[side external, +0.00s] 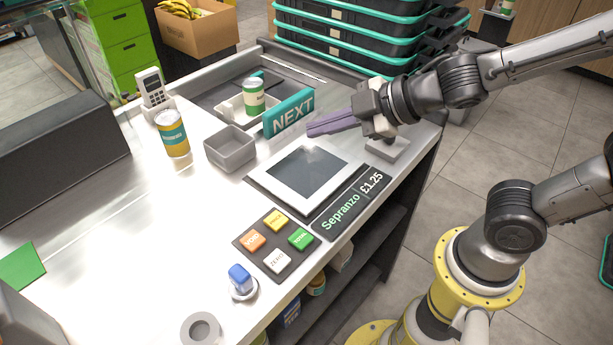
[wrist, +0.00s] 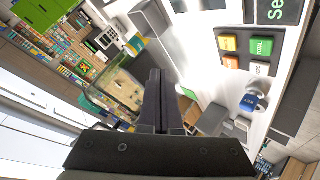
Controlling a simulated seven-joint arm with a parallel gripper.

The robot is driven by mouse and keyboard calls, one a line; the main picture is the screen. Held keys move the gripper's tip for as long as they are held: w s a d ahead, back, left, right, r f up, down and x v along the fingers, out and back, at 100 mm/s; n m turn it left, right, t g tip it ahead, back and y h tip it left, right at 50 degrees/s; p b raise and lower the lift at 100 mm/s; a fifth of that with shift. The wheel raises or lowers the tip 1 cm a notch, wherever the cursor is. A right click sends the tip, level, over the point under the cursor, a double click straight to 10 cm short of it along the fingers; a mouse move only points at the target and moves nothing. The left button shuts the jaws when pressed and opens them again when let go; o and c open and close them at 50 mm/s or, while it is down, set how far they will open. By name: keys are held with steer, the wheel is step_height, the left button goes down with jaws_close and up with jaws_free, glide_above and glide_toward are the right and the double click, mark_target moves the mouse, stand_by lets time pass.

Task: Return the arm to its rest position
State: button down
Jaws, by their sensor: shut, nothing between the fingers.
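My gripper (side external: 309,130) is at the right part of the counter in the side external view, with its purple-grey fingers pointing left. The fingers are closed together and empty. They are raised near the right end of the teal NEXT divider (side external: 289,113), above and behind the scale plate (side external: 299,176). In the wrist view the closed dark fingers (wrist: 160,80) stand in the middle of the picture. My arm reaches in from the right. I cannot tell whether the fingers touch the divider.
Stacked crates (side external: 345,45) stand behind. The counter's left middle is clear.

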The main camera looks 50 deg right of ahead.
steer(key=s+d+r+m+h, duration=0.35)
steer(key=d+m, duration=0.35)
steer(key=d, duration=0.3)
steer(key=s+f+m+g, duration=0.3)
steer(key=s+m+g, duration=0.2)
steer(key=s, duration=0.6)
steer(key=shift+s+f+m, duration=0.2)
steer(key=shift+s+m, duration=0.05)
steer(key=shift+m, duration=0.05)
